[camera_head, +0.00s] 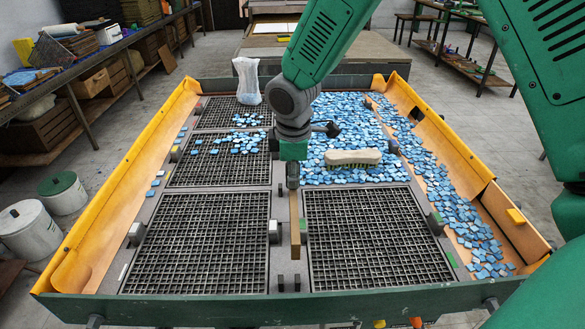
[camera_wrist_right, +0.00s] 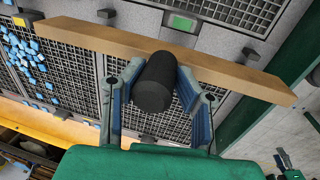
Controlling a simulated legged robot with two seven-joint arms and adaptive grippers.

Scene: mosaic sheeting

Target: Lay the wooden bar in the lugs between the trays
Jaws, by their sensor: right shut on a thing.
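The wooden bar (camera_head: 294,222) is long and light brown, and lies above the grey strip between the left tray (camera_head: 200,243) and the right tray (camera_head: 376,240). It runs near to far, foreshortened. My right gripper (camera_head: 292,178) is over the bar's far part. In the right wrist view the bar (camera_wrist_right: 235,75) crosses the top, and my right gripper (camera_wrist_right: 154,80) is shut on its black round knob (camera_wrist_right: 153,90). Dark lugs (camera_head: 289,283) stand in a pair at the strip's near end. Other lugs by the gripper are mostly hidden. My left gripper is out of view.
Blue tiles (camera_head: 335,115) cover the far right tray, and more spill along the right side (camera_head: 440,190). A pale brush (camera_head: 352,158) lies right of the gripper. A white bag (camera_head: 247,80) stands at the back. Yellow walls (camera_head: 130,180) and a green front rail (camera_head: 230,308) bound the table.

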